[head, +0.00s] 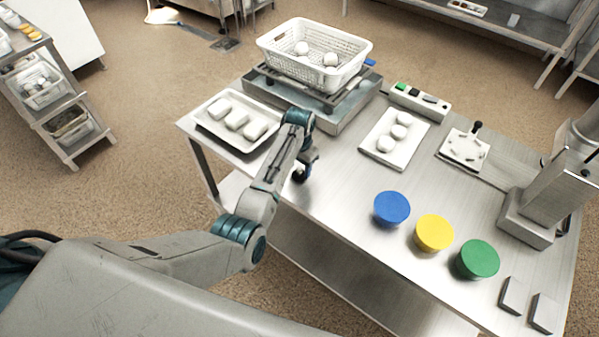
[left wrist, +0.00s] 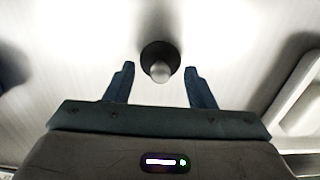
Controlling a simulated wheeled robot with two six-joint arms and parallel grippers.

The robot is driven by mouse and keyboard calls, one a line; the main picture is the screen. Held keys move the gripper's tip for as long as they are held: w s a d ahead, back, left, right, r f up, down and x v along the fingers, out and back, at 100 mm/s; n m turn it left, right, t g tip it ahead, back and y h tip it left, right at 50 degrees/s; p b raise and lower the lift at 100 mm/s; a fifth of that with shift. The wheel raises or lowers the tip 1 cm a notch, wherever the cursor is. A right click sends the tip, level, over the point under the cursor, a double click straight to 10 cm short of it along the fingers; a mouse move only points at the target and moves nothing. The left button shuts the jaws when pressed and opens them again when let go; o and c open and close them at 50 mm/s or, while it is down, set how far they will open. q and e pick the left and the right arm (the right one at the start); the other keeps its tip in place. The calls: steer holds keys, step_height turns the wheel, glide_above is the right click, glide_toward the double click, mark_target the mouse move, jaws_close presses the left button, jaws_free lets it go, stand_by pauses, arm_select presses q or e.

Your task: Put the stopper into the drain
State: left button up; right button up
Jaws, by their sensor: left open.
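The stopper, a dark round disc with a grey knob (left wrist: 160,71), is on the metal tabletop in the left wrist view. It lies between the fingertips of my left gripper (left wrist: 159,72), with a gap on both sides. In the head view my left gripper (head: 304,166) points down at the table right of the white tray. The dark round thing (head: 299,176) below it is probably the stopper, partly hidden. My right gripper is not in view. I cannot make out the drain for certain; it may be in the metal basin (head: 345,118) under the basket.
A white perforated basket (head: 345,75) with white lumps stands on the basin's rack. White trays (head: 208,128) with lumps lie on the table. Blue (head: 391,208), yellow (head: 434,232) and green (head: 478,258) round pieces stand at the front right.

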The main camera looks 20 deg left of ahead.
arm_select(q)
steer(key=shift+f, duration=0.95)
jaws_close()
